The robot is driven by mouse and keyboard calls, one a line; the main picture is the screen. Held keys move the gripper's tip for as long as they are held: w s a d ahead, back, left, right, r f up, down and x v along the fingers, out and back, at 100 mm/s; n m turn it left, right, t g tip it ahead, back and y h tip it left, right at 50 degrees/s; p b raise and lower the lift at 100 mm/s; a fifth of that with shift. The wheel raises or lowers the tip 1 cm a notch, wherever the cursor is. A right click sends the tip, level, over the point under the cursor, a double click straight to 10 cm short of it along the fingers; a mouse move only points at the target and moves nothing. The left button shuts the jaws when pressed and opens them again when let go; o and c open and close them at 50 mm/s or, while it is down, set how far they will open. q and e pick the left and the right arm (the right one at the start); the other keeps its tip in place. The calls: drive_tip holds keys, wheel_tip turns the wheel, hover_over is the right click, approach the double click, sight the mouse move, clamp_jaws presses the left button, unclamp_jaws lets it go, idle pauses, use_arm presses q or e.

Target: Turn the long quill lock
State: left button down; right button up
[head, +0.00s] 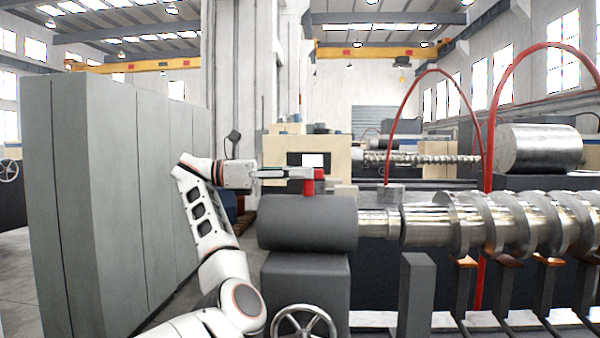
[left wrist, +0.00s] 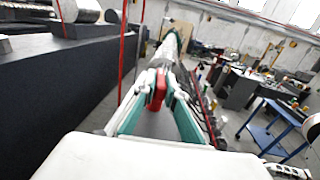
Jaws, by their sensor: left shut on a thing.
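The quill lock, a red lever (head: 308,187), stands on top of the dark grey tailstock barrel (head: 308,224) in the head view. My left gripper (head: 312,173) reaches in from the left just above the barrel, with its fingers level. It is shut on the red lever. In the left wrist view the red lever (left wrist: 157,91) sits between the fingertips of my left gripper (left wrist: 158,88), and the fingers hide part of it. The lever's full length cannot be made out. My right gripper is not in view.
A steel quill (head: 376,222) comes out of the barrel's right end towards a large screw (head: 510,222). A handwheel (head: 304,322) is below the barrel. Grey cabinets (head: 110,190) stand at the left. In the left wrist view a blue cart (left wrist: 272,128) stands at the right.

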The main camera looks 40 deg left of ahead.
use_arm(q)
drive_tip(key=shift+w+f+m+g+h, duration=0.15)
drive_tip(key=shift+m+g+h, duration=0.35)
drive_tip(key=shift+g, duration=0.2)
drive_tip(key=shift+w+d+f+g, duration=0.1)
drive_tip(key=shift+f+g, duration=0.1)
drive_tip(key=shift+g, duration=0.1)
drive_tip(key=c, duration=2.1)
unclamp_jaws()
drive_tip(key=shift+r, duration=0.15)
wheel_tip(320, 180, up, 10)
